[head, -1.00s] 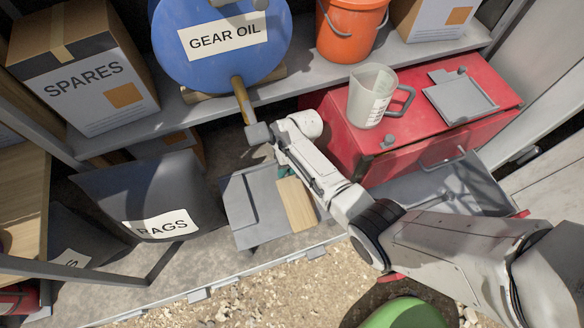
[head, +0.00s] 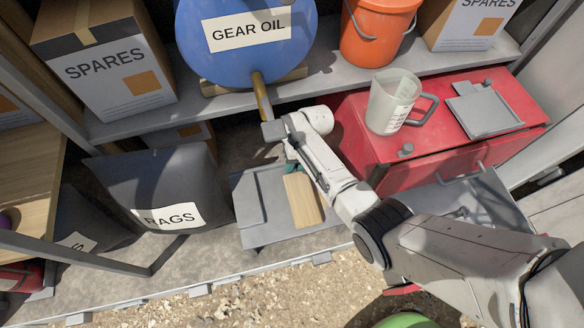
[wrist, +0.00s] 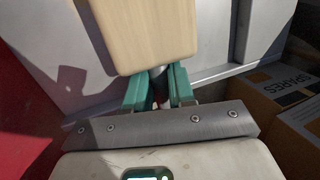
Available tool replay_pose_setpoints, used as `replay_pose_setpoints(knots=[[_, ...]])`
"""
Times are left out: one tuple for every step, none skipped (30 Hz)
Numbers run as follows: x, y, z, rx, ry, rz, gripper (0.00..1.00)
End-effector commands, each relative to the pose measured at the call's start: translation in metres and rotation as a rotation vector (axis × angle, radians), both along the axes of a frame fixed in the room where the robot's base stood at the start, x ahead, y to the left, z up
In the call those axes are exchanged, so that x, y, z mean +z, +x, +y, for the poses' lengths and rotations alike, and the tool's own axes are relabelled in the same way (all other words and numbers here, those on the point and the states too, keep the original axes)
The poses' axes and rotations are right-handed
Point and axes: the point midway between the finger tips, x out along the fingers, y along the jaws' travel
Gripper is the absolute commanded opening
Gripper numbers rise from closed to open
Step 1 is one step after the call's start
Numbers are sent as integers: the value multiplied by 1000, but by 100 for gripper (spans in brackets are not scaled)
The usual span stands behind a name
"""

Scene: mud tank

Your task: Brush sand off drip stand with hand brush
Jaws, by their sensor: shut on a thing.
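In the head view the brush (head: 303,201) lies over the stand's right side. Its bristles are hidden, and I cannot tell whether they touch. I cannot make out sand on the stand.
The blue gear oil drum (head: 246,62) and its tap (head: 272,128) are close above my wrist. A red cabinet (head: 440,140) with a jug (head: 393,101) stands right. A dark rags bag (head: 150,180) sits left. Gravelly ground (head: 235,300) lies in front.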

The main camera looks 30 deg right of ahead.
Motion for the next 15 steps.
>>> replay_pose_setpoints(knots=[[1, -2, -4, -3, 0, 1, 0], [1, -2, -7, -3, 0, 1, 0], [1, -3, -10, -3, 0, 1, 0], [0, -4, -12, -2, 0, 1, 0], [0, -5, -15, -3, 0, 1, 0], [0, -6, -18, -3, -1, 1, 0], [0, -6, -20, -3, -1, 1, 0], [0, -7, -22, -2, -1, 1, 0], [0, -8, -23, -1, -1, 1, 0], [0, -8, -24, 0, -1, 0, 0], [0, -8, -24, 0, -1, 0, 0], [0, -8, -25, 0, -1, 0, 0], [0, -8, -26, 0, -1, 0, 0], [0, -9, -27, 0, -1, 0, 0], [0, -9, -28, -1, 0, 0, 0]])
